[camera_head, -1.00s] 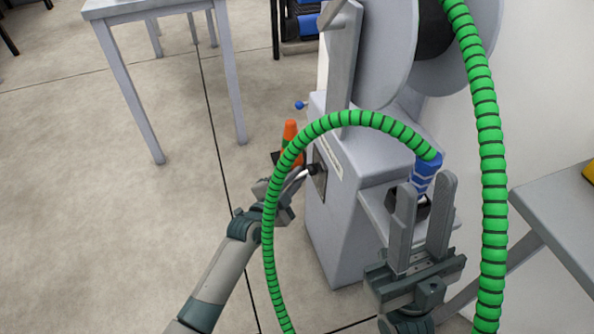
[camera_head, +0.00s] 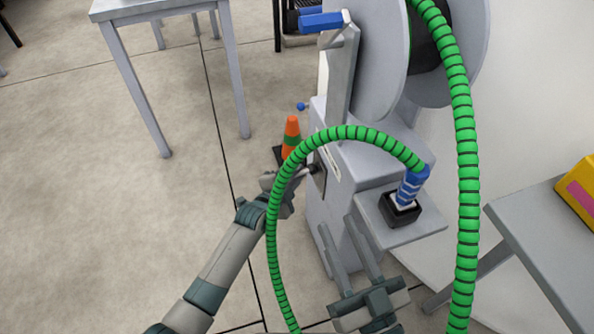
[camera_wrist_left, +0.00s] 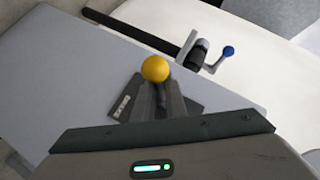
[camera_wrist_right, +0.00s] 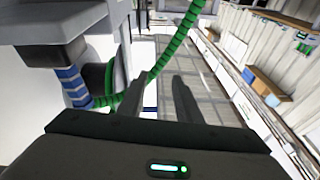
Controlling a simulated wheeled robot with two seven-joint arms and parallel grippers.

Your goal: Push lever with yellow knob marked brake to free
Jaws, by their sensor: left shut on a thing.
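The yellow knob (camera_wrist_left: 155,69) sits at the end of a short lever on the grey machine's dark plate (camera_wrist_left: 189,104) in the left wrist view. My left gripper (camera_wrist_left: 160,97) is shut on the lever just below the knob. In the head view my left gripper (camera_head: 300,174) is at the plate on the machine's left face, and the yellow knob is hidden there. A small label (camera_wrist_left: 122,107) lies on the plate, too small to read. My right gripper (camera_head: 336,222) is open and empty in front of the machine, below its side shelf.
A green hose (camera_head: 345,132) arches in front of my left wrist and ends in a blue fitting (camera_head: 413,184) at a black socket (camera_head: 400,209) on the shelf. An orange cone (camera_head: 291,135) stands behind. A small blue-knobbed handle (camera_wrist_left: 228,50) is beyond the yellow knob.

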